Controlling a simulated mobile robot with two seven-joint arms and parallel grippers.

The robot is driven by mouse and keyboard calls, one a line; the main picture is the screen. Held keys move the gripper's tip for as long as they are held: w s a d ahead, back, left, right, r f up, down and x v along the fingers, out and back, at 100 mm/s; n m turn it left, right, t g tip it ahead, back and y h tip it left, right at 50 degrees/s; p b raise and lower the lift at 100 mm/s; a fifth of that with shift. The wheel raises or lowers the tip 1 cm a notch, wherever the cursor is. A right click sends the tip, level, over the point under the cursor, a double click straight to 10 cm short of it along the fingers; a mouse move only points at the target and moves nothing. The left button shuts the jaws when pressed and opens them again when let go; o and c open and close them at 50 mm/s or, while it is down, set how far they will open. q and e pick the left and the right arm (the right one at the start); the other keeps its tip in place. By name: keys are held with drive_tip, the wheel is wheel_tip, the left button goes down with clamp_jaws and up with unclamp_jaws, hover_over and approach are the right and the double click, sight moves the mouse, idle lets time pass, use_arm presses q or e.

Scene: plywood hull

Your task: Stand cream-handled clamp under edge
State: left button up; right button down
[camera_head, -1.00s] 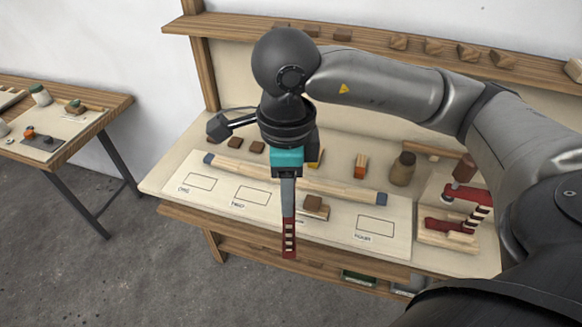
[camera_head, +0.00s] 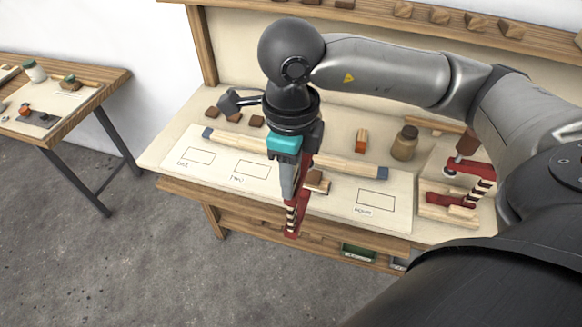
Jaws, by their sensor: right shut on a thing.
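My right gripper (camera_head: 290,165) is shut on a clamp (camera_head: 293,214) over the front of the workbench (camera_head: 190,177). The held clamp hangs down, with a grey bar and red, striped parts at its lower end. A second red clamp (camera_head: 466,168) with a brown handle is on a wooden block at the right. My left gripper is not in view.
A pale board (camera_head: 225,160) with labelled outlines lies on the bench. A long wooden strip (camera_head: 345,165) with blue ends crosses it. A brown jar (camera_head: 404,143) and an orange-and-wood block (camera_head: 361,140) stand behind. A side table (camera_head: 100,100) is at left.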

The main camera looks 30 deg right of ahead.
sight(304, 190)
wheel_tip(304, 190, down, 14)
drive_tip(key=b, duration=1.3)
drive_tip(key=shift+f, duration=0.1)
drive_tip(key=shift+w+d+b, duration=0.25)
drive_tip(key=shift+b, duration=0.55)
idle(0.4)
drive_tip(key=shift+w+d+b, duration=0.9)
drive_tip(key=shift+w+d, duration=0.55)
drive_tip(key=shift+d, duration=0.2)
drive_tip(key=shift+w+d+f, duration=0.1)
drive_tip(key=shift+d, duration=0.05)
drive_tip(key=shift+w+d, duration=0.1)
drive_tip(key=shift+w+d+b, duration=0.7)
drive_tip(key=shift+w+d, duration=0.7)
drive_tip(key=shift+d, duration=0.25)
